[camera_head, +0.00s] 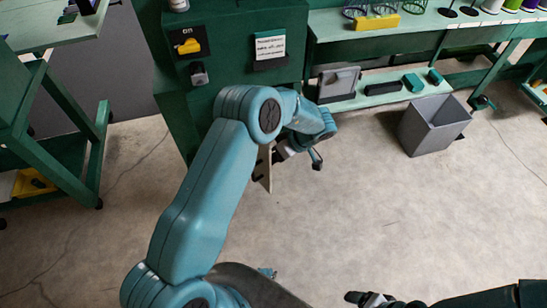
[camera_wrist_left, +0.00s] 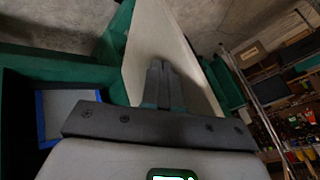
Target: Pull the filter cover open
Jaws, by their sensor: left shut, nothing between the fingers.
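The filter cover is a pale flat panel (camera_head: 263,169) standing out from the front of the green cabinet, partly hidden behind my left arm. In the left wrist view the cover (camera_wrist_left: 160,32) stands swung away from the cabinet opening. A blue-framed grey filter (camera_wrist_left: 62,112) shows inside that opening. My left gripper (camera_head: 278,154) is beside the cover, largely hidden by its own arm. In the left wrist view its fingers (camera_wrist_left: 160,68) are together and empty, close in front of the cover's face; I cannot tell whether they touch. My right gripper (camera_head: 368,298) is low at the bottom, away from the cabinet.
The green cabinet (camera_head: 245,22) carries a switch (camera_head: 198,74) and a paper label (camera_head: 270,46). A grey bin (camera_head: 432,124) stands on the floor at right, beside a low shelf (camera_head: 345,103). A green-framed bench (camera_head: 60,125) stands at left. The concrete floor in front is clear.

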